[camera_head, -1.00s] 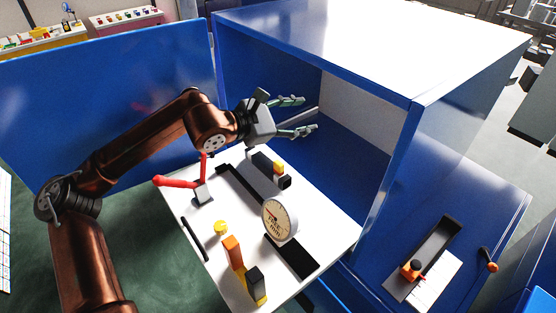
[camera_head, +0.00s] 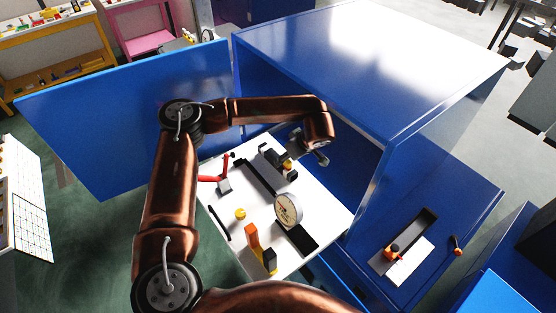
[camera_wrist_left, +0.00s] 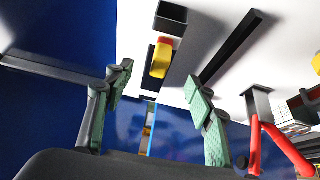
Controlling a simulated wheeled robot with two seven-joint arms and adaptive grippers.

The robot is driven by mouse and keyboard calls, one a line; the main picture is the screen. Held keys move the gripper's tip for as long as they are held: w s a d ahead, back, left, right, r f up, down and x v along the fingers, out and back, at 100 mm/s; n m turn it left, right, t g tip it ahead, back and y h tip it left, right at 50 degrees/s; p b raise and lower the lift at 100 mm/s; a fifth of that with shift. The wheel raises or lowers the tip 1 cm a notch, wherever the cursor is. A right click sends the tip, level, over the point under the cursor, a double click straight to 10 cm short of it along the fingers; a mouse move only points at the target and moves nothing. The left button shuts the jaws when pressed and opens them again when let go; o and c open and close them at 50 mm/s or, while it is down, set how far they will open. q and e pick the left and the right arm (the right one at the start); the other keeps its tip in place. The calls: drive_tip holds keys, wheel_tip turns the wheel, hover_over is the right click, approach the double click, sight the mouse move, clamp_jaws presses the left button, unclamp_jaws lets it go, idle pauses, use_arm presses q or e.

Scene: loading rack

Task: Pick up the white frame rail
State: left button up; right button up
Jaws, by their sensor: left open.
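I cannot pick out the white frame rail with certainty. In the left wrist view a long grey bar (camera_wrist_left: 45,68) crosses the left side beside my left gripper, and I cannot tell whether it is the rail. My left gripper (camera_wrist_left: 158,78) is open, its green-padded fingers apart with nothing between the tips. In the head view the gripper (camera_head: 305,156) is bent down at the cabinet opening, over the far end of the white tray (camera_head: 232,205), and its wrist partly hides it. A black and yellow part (camera_wrist_left: 162,58) shows beyond the fingers. My right gripper is not in view.
The blue cabinet (camera_head: 370,70) stands around the tray's far end, its door (camera_head: 110,115) open at left. On the tray are a red handle (camera_head: 211,179), a round dial (camera_head: 288,210), an orange block (camera_head: 252,238) and black bars. A lower blue surface lies at right.

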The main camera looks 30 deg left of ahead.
use_arm(q)
drive_tip(key=shift+w+a+r+y, duration=0.15)
drive_tip(key=shift+a+y, duration=0.15)
drive_tip(key=shift+a, duration=0.15)
drive_tip(key=shift+w+a+f, duration=0.15)
drive_tip(key=shift+a+f, duration=0.1)
drive_tip(key=shift+f, duration=0.1)
drive_tip(key=p+x, duration=0.2)
drive_tip(key=x, duration=0.4)
drive_tip(key=shift+w+a+f, duration=0.2)
drive_tip(key=shift+w, duration=0.05)
drive_tip(key=shift+c, duration=0.4)
clamp_jaws()
drive_tip(key=shift+r, duration=0.1)
